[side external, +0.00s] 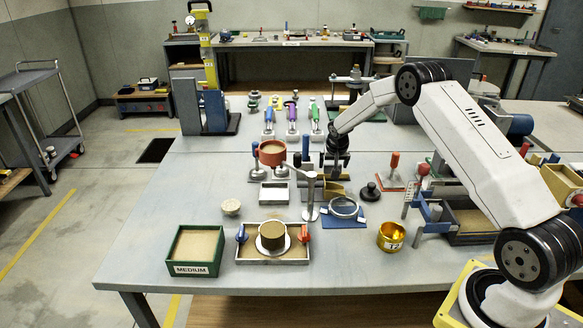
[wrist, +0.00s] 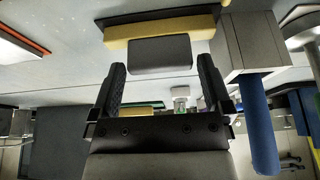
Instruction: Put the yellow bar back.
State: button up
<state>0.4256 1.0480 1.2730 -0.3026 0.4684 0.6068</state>
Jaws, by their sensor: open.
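A yellow bar (wrist: 118,38) lies across the top of the wrist view, with a dark grey block (wrist: 160,53) attached to or in front of it. My gripper (wrist: 162,68) is open, its two black fingers on either side of the near end of the grey block, with gaps at both sides. In the side view my gripper (side external: 336,168) points down at the middle of the bench, just above a small yellow piece (side external: 336,190), apparently the same bar. The fingertips are too dark there to tell contact.
A brass cup (side external: 391,236) and a green MEDIUM box (side external: 195,250) stand nearer the front. The bench's left part is clear.

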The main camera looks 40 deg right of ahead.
jog(key=v, duration=1)
jog(key=shift+r, duration=0.2)
jog(key=shift+s+a, duration=0.1)
jog(key=s+a+r+n+y, duration=0.1)
jog(key=s+a+n, duration=0.2)
jog(key=s+a, duration=0.35)
jog(key=s+a+r+n+y, duration=0.15)
jog(key=s+a, duration=0.25)
jog(key=a, duration=0.6)
jog(key=s+a+n, duration=0.4)
jog(key=s+a, duration=0.4)
jog(key=s, duration=0.6)
jog(key=shift+a+f+g+y, duration=0.25)
jog(key=shift+g+y, duration=0.05)
jog(key=shift+y, duration=0.05)
jog(key=shift+s+n, duration=0.15)
jog(key=shift+n, duration=0.1)
